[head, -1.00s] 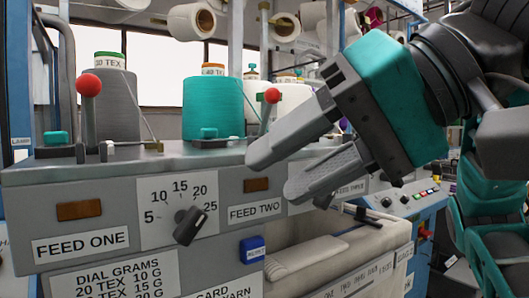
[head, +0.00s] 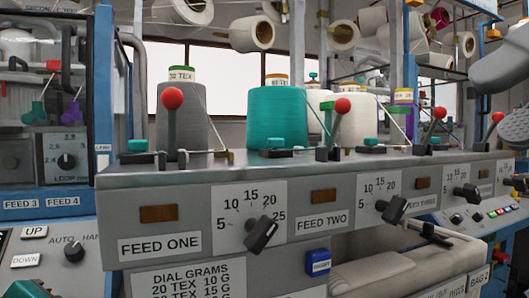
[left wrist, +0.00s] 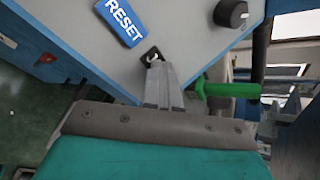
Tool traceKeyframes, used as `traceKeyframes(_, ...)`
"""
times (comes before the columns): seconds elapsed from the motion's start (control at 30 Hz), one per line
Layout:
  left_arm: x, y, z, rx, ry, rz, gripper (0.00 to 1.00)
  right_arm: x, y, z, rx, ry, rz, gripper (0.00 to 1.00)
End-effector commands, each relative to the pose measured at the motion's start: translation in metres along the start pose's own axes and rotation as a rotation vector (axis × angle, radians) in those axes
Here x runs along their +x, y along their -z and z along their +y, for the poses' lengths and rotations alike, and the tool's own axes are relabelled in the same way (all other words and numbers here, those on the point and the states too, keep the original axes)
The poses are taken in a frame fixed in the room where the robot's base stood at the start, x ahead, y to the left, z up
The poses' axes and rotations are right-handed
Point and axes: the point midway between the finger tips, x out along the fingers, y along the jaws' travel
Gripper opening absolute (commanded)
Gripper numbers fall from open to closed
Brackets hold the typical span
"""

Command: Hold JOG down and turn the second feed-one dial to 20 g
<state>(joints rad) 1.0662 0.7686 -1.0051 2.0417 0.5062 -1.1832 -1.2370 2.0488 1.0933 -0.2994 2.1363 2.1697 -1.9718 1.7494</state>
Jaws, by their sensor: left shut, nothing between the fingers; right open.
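The FEED ONE dial (head: 262,235) is a black bar knob on a white plate marked 5 to 25 in the head view. It sits slanted; its exact reading is unclear. A button reading JOG cannot be made out. My left gripper (left wrist: 160,80) is shut and empty, its tips at a small black part (left wrist: 153,57) with a white mark, just below a blue RESET button (left wrist: 122,22). Contact cannot be told. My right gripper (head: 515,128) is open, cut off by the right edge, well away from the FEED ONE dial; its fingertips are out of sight.
More dials, for FEED TWO (head: 393,208) and beyond, run along the machine front. Red-knobbed levers (head: 173,98) and yarn cones (head: 275,117) stand on top. A green handle (left wrist: 228,90) and a black knob (left wrist: 232,13) are near my left gripper.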

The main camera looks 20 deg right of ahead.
Motion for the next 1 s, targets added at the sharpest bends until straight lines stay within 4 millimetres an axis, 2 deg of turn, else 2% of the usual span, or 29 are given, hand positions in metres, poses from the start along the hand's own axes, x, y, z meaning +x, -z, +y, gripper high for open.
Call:
traceKeyframes(0.43, -0.002, -0.001, 0.000, 0.000, -0.004, 0.000, 0.00, -0.005, 0.002, -0.002, 0.000, -0.001, -0.001, 0.45)
traceKeyframes(1.0, -0.044, -0.006, -0.022, 0.000, -0.002, 0.000, 0.00, -0.029, 0.026, -0.031, 0.000, -0.001, -0.001, 0.45)
